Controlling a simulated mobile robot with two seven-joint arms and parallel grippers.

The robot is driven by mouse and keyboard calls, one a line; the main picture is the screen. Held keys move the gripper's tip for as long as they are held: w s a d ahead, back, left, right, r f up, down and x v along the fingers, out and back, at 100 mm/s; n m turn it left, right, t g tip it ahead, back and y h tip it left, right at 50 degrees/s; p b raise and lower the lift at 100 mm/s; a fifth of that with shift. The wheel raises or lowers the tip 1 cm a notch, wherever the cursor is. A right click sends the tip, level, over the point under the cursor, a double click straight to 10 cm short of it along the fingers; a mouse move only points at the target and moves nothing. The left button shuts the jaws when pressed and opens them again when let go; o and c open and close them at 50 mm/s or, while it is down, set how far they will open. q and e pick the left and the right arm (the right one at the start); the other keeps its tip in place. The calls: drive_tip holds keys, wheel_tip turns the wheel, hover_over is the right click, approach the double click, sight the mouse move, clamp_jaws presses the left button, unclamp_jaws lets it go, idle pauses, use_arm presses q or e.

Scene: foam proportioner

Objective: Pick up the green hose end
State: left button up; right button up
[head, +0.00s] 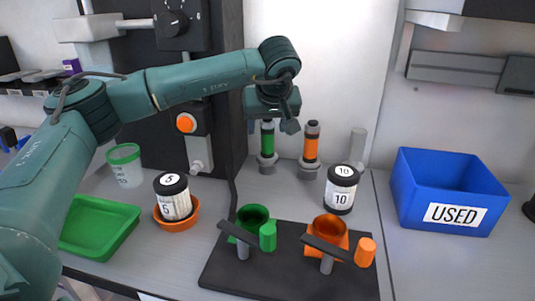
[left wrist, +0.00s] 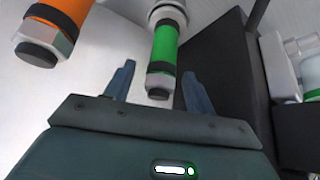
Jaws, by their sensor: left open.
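The green hose end (head: 267,142) stands upright at the back of the bench, with a dark band at its top and a grey fitting below. In the left wrist view the green hose end (left wrist: 165,45) shows with its dark tip between my fingers, with gaps on both sides. My left gripper (head: 271,124) is open at the upper part of the green hose end and hides its top in the head view. In the left wrist view the fingers of my left gripper (left wrist: 158,75) are apart and hold nothing. My right gripper is not in view.
An orange hose end (head: 311,148) stands close to the right of the green one. A dark machine column (head: 218,110) is close on the left. In front are a black stand (head: 275,283) with green and orange cups, a labelled jar (head: 341,190) and a blue bin (head: 450,175).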

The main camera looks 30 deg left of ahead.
use_arm(q)
drive_tip(key=shift+c, duration=0.3)
clamp_jaws()
idle(0.3)
